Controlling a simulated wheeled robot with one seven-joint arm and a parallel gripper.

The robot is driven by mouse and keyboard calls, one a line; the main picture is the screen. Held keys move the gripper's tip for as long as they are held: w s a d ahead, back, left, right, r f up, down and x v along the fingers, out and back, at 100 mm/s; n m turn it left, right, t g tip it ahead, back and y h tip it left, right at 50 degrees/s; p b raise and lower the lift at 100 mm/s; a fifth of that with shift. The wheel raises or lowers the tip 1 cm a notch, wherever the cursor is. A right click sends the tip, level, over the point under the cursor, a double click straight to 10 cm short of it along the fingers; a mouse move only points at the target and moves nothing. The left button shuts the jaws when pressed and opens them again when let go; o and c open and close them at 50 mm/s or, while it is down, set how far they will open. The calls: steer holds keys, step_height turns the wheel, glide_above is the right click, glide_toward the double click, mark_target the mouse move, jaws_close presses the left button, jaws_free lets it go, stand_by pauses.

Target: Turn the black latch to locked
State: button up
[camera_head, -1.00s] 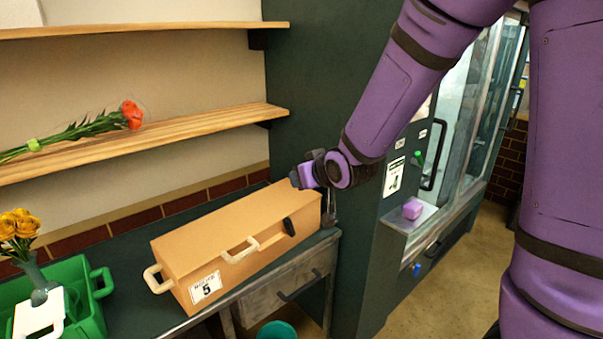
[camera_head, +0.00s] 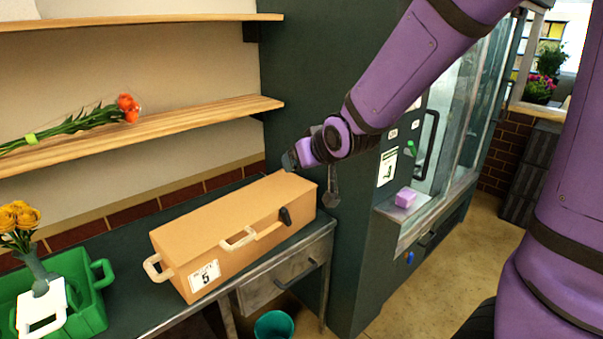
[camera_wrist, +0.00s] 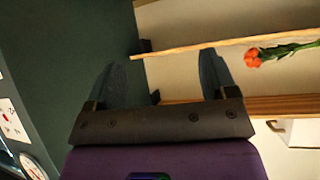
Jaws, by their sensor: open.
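The black latch (camera_head: 285,217) is on the front of a tan box (camera_head: 215,232), near its right end. It looks roughly upright, but I cannot tell its exact setting. The box lies shut on a dark bench, with pale handles on its front and left end and a label reading 5. My gripper (camera_head: 312,163) is above and behind the box's right end, apart from the latch. In the wrist view my gripper (camera_wrist: 163,78) has its two dark fingers spread with nothing between them. The latch is out of the wrist view.
A green crate (camera_head: 92,318) with a vase of yellow flowers (camera_head: 18,225) stands left of the box. Wooden shelves (camera_head: 205,115), one holding orange flowers (camera_head: 125,105), are behind. A dark cabinet (camera_head: 295,100) stands close behind my gripper. A teal bin (camera_head: 273,326) is below the bench.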

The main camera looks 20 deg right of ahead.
steer(key=o, duration=0.3)
steer(key=shift+m+t+y, duration=0.3)
steer(key=shift+m+t, duration=0.4)
steer(key=shift+m, duration=0.1)
steer(key=w+f, duration=0.3)
steer(key=w+d+f, duration=0.1)
steer(key=w+f, duration=0.2)
steer(key=shift+d, duration=0.15)
steer(key=w+d+f+m+t+y, duration=0.15)
steer(key=w+f, duration=0.25)
steer(key=f, duration=0.4)
steer(key=m+t+y, duration=0.1)
steer(key=m+y, duration=0.1)
steer(key=m, duration=0.2)
glide_toward(289, 218)
step_height(289, 218, up, 4)
steer(key=w, duration=0.2)
step_height(289, 218, down, 6)
steer(key=s+d+m+t+y, duration=0.1)
steer(key=s+m+t+y, duration=0.1)
steer(key=m, duration=0.2)
steer(key=x, duration=1)
steer(key=shift+w+f, duration=0.1)
steer(key=shift+f, duration=0.05)
steer(key=shift+a, duration=0.1)
steer(key=c, duration=0.7)
